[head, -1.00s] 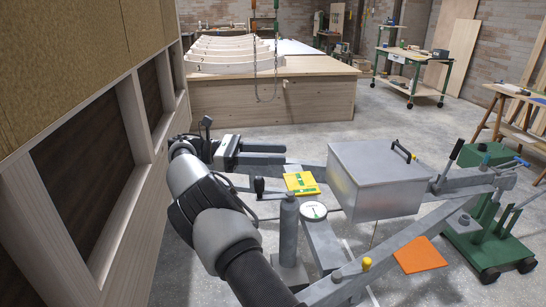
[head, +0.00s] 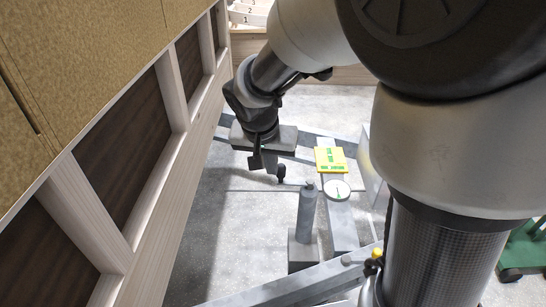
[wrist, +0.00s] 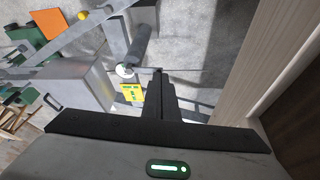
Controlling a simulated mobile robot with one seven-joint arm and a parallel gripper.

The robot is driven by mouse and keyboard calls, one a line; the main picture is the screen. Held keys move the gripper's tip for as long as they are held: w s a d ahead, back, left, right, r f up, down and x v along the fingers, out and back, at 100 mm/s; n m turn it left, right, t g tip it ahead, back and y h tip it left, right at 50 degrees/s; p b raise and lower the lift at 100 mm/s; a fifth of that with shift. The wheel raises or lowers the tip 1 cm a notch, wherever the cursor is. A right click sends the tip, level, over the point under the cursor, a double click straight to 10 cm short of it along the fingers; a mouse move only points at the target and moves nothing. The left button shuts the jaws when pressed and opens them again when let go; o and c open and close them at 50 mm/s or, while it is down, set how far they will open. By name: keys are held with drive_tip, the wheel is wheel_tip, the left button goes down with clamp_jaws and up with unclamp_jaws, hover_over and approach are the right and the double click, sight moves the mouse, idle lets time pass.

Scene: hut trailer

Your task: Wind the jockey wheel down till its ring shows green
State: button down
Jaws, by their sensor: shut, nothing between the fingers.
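The jockey wheel post (head: 306,214) is a grey upright cylinder between the trailer's grey beams. It also shows in the wrist view (wrist: 138,46). A black knob (head: 281,172), apparently on its crank, stands to the upper left of the post. A round white dial (head: 336,190) with a small green mark lies right of the post; it also shows in the wrist view (wrist: 125,70). No ring of clear colour can be made out on the post. My gripper (head: 262,166) is shut and empty, pointing down just left of the knob; whether they touch cannot be told.
A yellow card with green marks (head: 330,160) lies behind the dial. The hut wall (head: 130,160) runs close along the left. A yellow-topped fitting (head: 376,254) is on the near beam. A metal box (wrist: 68,88) and an orange sheet (wrist: 20,20) show in the wrist view.

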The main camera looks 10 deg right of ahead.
drive_tip(key=w+d+f, duration=0.2)
drive_tip(key=w+f, duration=0.4)
drive_tip(key=f, duration=0.3)
drive_tip(key=shift+w+d+f+p, duration=0.15)
drive_tip(key=shift+w+d+p, duration=0.15)
drive_tip(key=shift+d+p, duration=0.1)
drive_tip(key=shift+w+m, duration=0.15)
drive_tip(key=shift+m, duration=0.15)
drive_tip(key=w+d+m+g+h+b, duration=0.2)
drive_tip(key=w+m+b, duration=0.1)
drive_tip(key=w+m, duration=0.5)
drive_tip(key=shift+d+m+b, duration=0.15)
drive_tip(key=shift+m+b, duration=0.15)
drive_tip(key=shift+m, duration=0.3)
drive_tip(key=shift+g, duration=0.3)
